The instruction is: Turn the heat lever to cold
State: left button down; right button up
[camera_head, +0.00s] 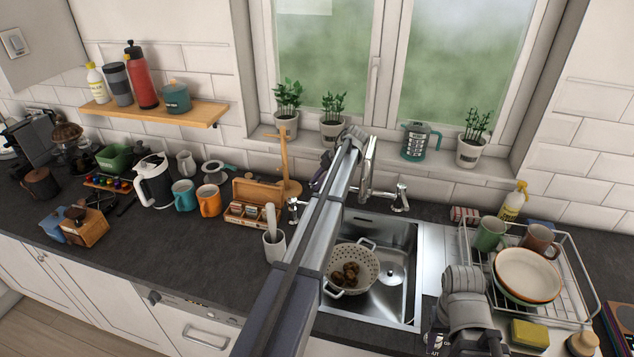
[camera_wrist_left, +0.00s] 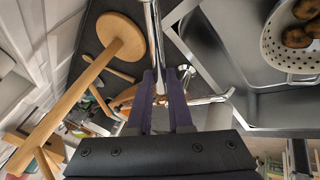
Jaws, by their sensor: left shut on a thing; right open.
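The chrome tap (camera_head: 368,168) stands behind the sink. My left gripper (camera_head: 323,170) is partly hidden behind my own arm in the head view. In the left wrist view the dark fingers of my left gripper (camera_wrist_left: 161,88) are closed around a slim chrome bar (camera_wrist_left: 152,35), which appears to be the heat lever of the tap. More chrome tap parts (camera_wrist_left: 208,99) lie just right of the fingers. My right arm shows at the lower right of the head view, beside the sink, but its gripper fingers cannot be seen.
The sink (camera_head: 400,240) holds a colander (camera_head: 358,259) with brown potatoes. A wooden mug stand (camera_head: 284,160) stands close left of my left gripper. A dish rack (camera_head: 588,300) with mugs and plates is on the right. Potted plants line the sill.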

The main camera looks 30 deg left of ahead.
pick_arm(q)
jog(key=c, duration=0.8)
grip_release()
jog(key=shift+c, duration=0.2)
notch_tip(320, 180, up, 10)
jog(key=p, duration=1)
